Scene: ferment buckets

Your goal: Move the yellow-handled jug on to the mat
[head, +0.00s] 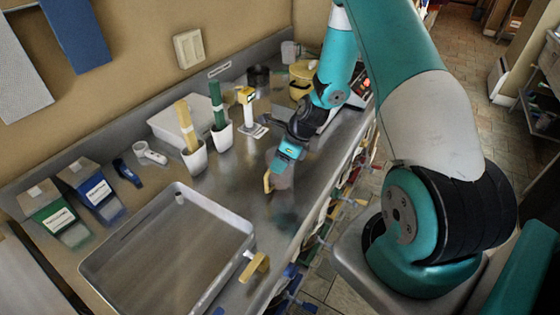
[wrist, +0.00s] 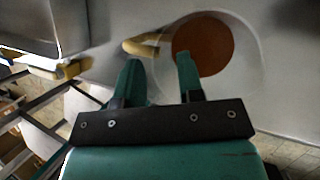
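The clear jug with a yellow handle (head: 267,183) stands on the steel counter, partly hidden behind my gripper (head: 287,158) in the head view. In the wrist view, its handle (wrist: 141,47) lies just beyond my left fingertip. A round brown area (wrist: 203,48) shows inside the jug's clear rim; I cannot tell whether it is liquid or something underneath. My gripper (wrist: 160,60) is open, with its two green fingers apart near the jug's handle side. The right finger overlaps the brown area in the picture. I cannot tell whether either finger touches the jug. I cannot pick out a mat.
A large steel tray (head: 240,240) fills the counter's lower left, with a yellow-handled tap (head: 255,267) at its near corner. Two white pots (head: 222,138) with upright handles, a yellow-topped stand (head: 247,108) and a yellow pot (head: 301,75) stand farther back.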

